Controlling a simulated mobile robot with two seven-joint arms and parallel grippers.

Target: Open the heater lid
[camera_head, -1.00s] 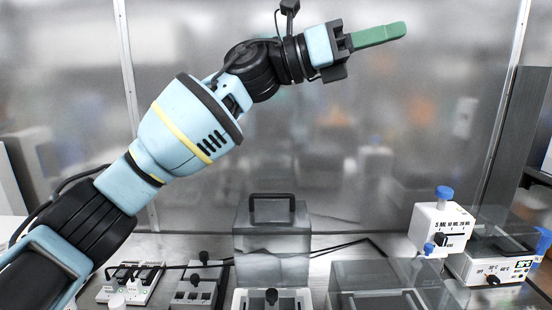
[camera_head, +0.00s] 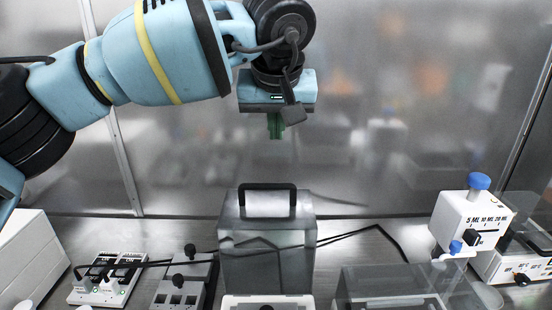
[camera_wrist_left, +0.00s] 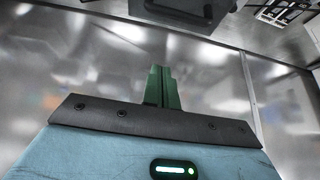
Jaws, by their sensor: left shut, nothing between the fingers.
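A tall, clear grey lid (camera_head: 265,262) with a black handle (camera_head: 267,187) on top stands upright in the head view, over what looks like the white heater base (camera_head: 240,302), cut off by the lower edge. My left gripper (camera_head: 275,136) points down above the handle, apart from it. Its green fingers are shut together and empty. In the left wrist view the shut fingers (camera_wrist_left: 162,70) point towards a dark shape at the top edge, probably the lid's handle and top. My right gripper is not in view.
A power strip (camera_head: 108,280) and a switch box (camera_head: 181,288) with cables stand to the left. A clear-covered box (camera_head: 385,285) and a white dispenser with a blue knob (camera_head: 466,222) stand to the right. A metallic wall (camera_head: 400,100) stands behind.

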